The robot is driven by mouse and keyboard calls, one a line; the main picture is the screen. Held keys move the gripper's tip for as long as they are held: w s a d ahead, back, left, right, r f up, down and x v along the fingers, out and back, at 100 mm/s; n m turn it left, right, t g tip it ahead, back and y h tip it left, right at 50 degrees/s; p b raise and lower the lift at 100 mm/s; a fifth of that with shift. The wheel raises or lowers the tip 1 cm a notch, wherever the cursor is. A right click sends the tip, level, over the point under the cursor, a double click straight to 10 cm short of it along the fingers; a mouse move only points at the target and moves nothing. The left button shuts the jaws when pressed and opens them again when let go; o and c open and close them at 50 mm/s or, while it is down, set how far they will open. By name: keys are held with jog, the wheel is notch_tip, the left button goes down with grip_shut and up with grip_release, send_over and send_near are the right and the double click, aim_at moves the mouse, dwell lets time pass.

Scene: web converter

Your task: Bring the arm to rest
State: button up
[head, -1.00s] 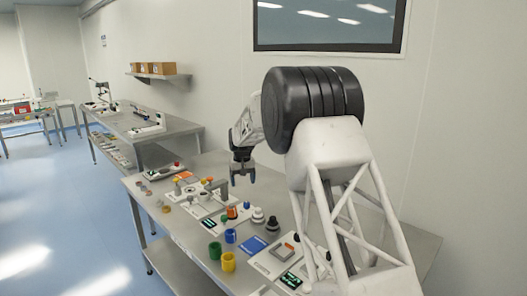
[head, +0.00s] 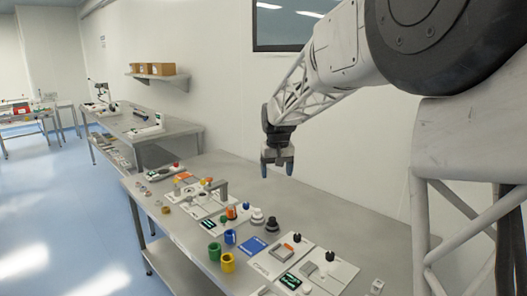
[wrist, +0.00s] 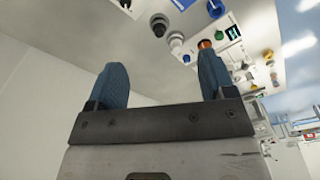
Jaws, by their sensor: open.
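My gripper (head: 277,168) hangs above the rear part of the metal workbench (head: 330,205) in the head view, fingers pointing down. In the wrist view its two blue fingers (wrist: 162,85) stand wide apart with nothing between them. The gripper is clear of the bench and of the parts on it. My arm reaches in from the upper right of the head view.
The bench holds a green cup (head: 214,252), a yellow cup (head: 227,262), a blue cup (head: 230,237), a blue plate (head: 254,246), a black knob (head: 272,224) and several white panels. The bench's back right surface is bare. A wall stands behind.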

jog(key=s+d+r, duration=0.2)
jog(key=s+d, duration=0.1)
jog(key=s, duration=0.3)
jog(key=s+d+r, duration=0.1)
jog(key=s+d, duration=0.2)
jog(key=s, duration=0.3)
jog(key=s+d+f, duration=0.2)
jog(key=s, duration=1)
jog(key=s+d+f+m+t, duration=0.1)
jog(key=s+d+f, duration=0.1)
jog(key=s, duration=1)
jog(key=s+d+f+m, duration=0.1)
jog(key=s+d, duration=0.3)
jog(key=s, duration=0.8)
jog(key=shift+d+f, duration=0.15)
jog(key=shift+f, duration=0.65)
